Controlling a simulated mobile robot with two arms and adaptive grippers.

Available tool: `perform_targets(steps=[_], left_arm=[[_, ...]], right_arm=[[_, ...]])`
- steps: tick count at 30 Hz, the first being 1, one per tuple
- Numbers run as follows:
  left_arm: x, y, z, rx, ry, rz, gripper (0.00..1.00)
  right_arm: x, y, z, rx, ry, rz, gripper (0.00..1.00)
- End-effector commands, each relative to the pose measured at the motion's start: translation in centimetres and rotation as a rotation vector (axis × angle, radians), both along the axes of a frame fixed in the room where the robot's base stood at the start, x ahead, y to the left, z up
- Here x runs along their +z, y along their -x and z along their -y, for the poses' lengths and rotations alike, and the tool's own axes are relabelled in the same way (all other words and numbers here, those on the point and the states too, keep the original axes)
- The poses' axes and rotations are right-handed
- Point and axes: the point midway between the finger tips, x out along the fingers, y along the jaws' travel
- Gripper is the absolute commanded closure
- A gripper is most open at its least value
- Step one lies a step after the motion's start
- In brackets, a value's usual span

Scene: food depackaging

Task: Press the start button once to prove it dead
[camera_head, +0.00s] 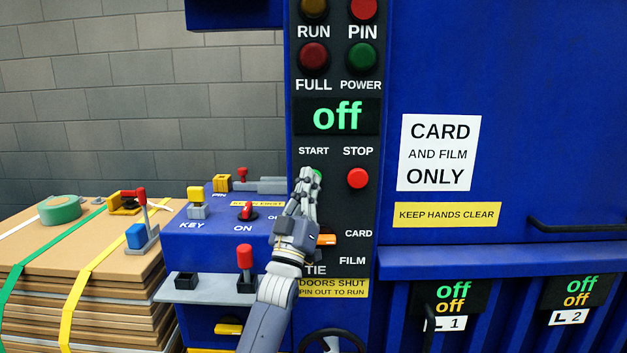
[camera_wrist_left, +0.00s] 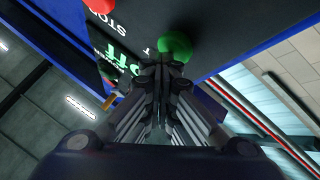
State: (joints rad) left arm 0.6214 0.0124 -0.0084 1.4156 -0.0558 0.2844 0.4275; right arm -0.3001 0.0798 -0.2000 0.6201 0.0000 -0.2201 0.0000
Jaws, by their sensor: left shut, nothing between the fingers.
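The green start button (camera_head: 317,174) is on the black panel under the START label, mostly hidden behind my left gripper (camera_head: 308,174) in the head view. My left gripper is shut and empty, with its fingertips at the button. In the left wrist view the green button (camera_wrist_left: 175,43) shows just beyond the shut fingertips (camera_wrist_left: 161,62). I cannot tell whether they touch it. The display (camera_head: 337,116) above reads "off" in green. The red stop button (camera_head: 357,178) is to the right of the start button. My right gripper is not in view.
The lamps (camera_head: 313,56) above the display look dark. A blue box (camera_head: 215,250) with a yellow key, a red switch (camera_head: 246,211) and a red-knobbed lever (camera_head: 244,257) stands left of the panel. A strapped cardboard stack (camera_head: 80,260) is at far left.

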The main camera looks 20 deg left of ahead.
Motion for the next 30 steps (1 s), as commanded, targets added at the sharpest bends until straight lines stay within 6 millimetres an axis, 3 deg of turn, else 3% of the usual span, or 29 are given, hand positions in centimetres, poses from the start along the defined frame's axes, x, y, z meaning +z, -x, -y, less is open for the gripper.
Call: perform_targets(steps=[10,22,30], left_arm=[[0.0,1.6,0.5,0.0,0.001,-0.002,1.0],[0.0,2.1,0.6,-0.001,0.0,-0.001,1.0],[0.1,4.6,1.4,-0.002,0.002,-0.002,1.0]], right_arm=[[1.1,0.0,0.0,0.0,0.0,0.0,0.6],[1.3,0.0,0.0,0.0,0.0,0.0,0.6],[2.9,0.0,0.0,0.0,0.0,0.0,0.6]])
